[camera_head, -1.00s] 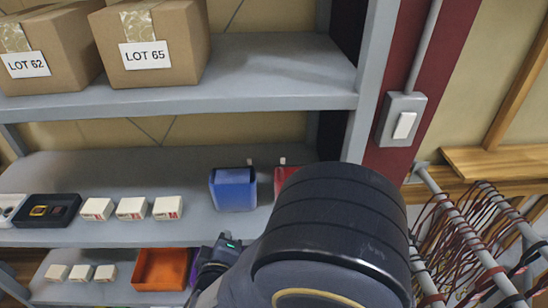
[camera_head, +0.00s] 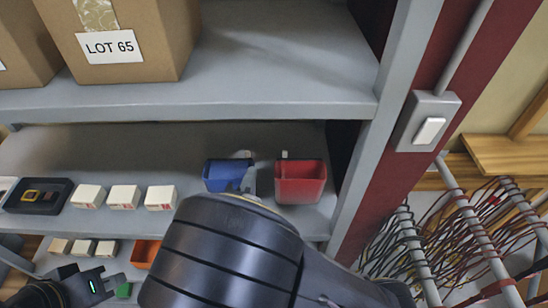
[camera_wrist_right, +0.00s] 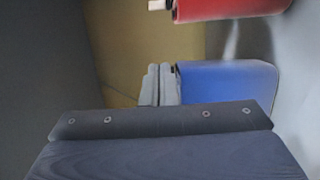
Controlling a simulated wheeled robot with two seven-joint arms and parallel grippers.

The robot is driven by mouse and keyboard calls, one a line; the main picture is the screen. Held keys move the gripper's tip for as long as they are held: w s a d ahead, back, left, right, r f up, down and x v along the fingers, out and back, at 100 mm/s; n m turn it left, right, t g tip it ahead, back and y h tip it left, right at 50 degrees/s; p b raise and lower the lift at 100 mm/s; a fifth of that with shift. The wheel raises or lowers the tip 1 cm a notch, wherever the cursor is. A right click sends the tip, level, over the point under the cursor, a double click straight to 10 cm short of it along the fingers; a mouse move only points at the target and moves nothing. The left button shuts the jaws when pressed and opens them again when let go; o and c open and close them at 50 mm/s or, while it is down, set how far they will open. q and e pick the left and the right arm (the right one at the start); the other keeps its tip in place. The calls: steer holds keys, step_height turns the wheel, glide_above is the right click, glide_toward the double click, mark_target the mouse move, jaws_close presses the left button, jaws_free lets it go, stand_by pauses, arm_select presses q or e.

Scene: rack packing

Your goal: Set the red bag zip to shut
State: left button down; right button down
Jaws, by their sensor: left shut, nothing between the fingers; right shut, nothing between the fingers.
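The red bag (camera_head: 300,183) stands upright on the middle shelf, with a small pale zip tab (camera_head: 284,154) at its upper left. In the right wrist view the red bag (camera_wrist_right: 232,9) is cut off by the top edge, with its pale tab (camera_wrist_right: 157,5) at its left end. My right gripper (camera_head: 249,181) is shut and empty beside the blue bag, left of the red bag; my arm hides much of it. Its shut fingers (camera_wrist_right: 159,84) show in the right wrist view. My left gripper (camera_head: 112,278) is shut and empty at the lower left, away from the bags.
A blue bag (camera_head: 221,174) stands left of the red one, partly behind my right gripper. White boxes (camera_head: 124,197) and a black tray (camera_head: 38,196) line the shelf to the left. An orange bin (camera_head: 145,253) is below. A grey post (camera_head: 372,140) bounds the right side.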

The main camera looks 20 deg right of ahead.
mark_target(285, 155)
steer(key=w+d+p, duration=0.1)
steer(key=w+d, duration=0.2)
steer(key=d, duration=0.3)
steer(key=shift+w+d, duration=0.25)
steer(key=shift+d, duration=0.1)
